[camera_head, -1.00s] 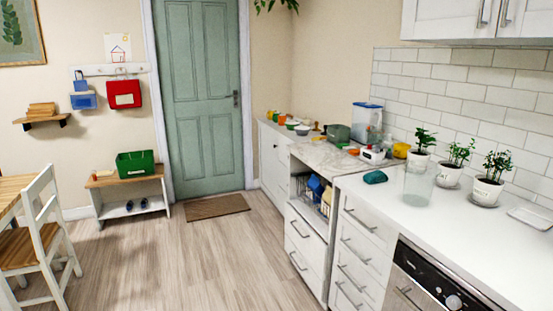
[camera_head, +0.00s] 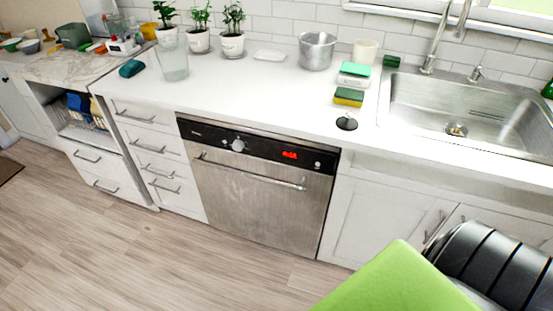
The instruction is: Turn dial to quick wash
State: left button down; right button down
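The dishwasher (camera_head: 258,195) is built in under the white counter, with a steel front and a black control panel (camera_head: 215,138). A round silver dial (camera_head: 238,146) sits on the panel, left of its middle. A red lit display (camera_head: 290,155) is to the right of the dial; its characters and the dial's markings are too small to read. The door appears shut, with a bar handle (camera_head: 250,173) across its top. Neither of my grippers is in view.
The counter (camera_head: 250,95) above holds a glass jar (camera_head: 172,62), potted plants (camera_head: 232,42), a steel pot (camera_head: 317,50), sponges (camera_head: 349,96) and a black disc (camera_head: 347,123). A sink (camera_head: 470,110) is at right. Wood floor (camera_head: 130,250) in front is clear. A bright green shape (camera_head: 400,285) blocks the lower right.

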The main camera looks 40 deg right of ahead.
aim_at(237, 145)
jog(key=z, duration=0.9)
